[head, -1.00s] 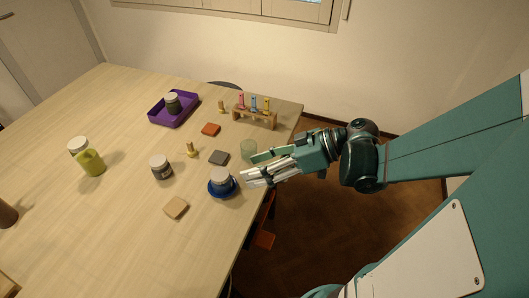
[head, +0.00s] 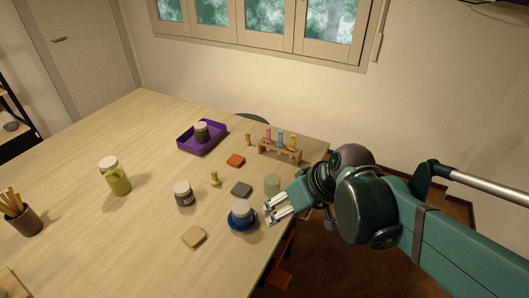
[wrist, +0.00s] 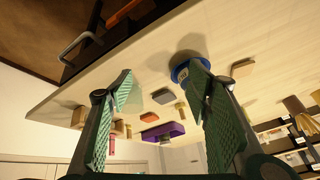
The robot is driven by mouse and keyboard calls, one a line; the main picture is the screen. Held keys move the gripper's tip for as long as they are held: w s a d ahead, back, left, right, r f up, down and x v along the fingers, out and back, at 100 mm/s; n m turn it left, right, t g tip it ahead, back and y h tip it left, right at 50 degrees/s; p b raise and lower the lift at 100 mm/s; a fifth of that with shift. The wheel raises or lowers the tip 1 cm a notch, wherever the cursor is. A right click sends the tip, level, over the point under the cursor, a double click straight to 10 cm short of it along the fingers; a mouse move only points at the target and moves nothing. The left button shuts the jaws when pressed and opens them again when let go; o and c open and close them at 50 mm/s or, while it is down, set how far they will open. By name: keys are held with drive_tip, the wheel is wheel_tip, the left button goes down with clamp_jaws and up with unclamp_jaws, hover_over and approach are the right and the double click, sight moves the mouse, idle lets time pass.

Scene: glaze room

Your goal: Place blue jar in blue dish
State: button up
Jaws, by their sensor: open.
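The blue dish (head: 243,230) is on the table near its right edge. A white-lidded jar (head: 240,210) stands upright in it; its body looks blue-grey, partly hidden by the dish rim. My gripper (head: 271,211) is open and empty just right of the dish, its fingers pointing toward the jar. In the wrist view, my gripper (wrist: 165,90) shows its two green-padded fingers spread, with nothing between them. The blue dish (wrist: 177,74) with the jar is beyond the right finger there, which partly covers it.
A translucent green cup (head: 272,184) stands close behind my gripper. A tube rack (head: 280,152), a grey tile (head: 241,189), a tan tile (head: 194,237) and another white-lidded jar (head: 184,194) are nearby. A purple tray (head: 184,143) holds a dark jar (head: 202,133).

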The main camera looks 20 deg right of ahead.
wheel_tip(320, 180, up, 6)
drive_tip(key=d+m+t+h, duration=0.1)
drive_tip(key=m+t+h, duration=0.1)
drive_tip(key=h, duration=0.1)
drive_tip(key=shift+s+d, duration=0.35)
drive_tip(key=shift+s, duration=0.1)
idle(1.0)
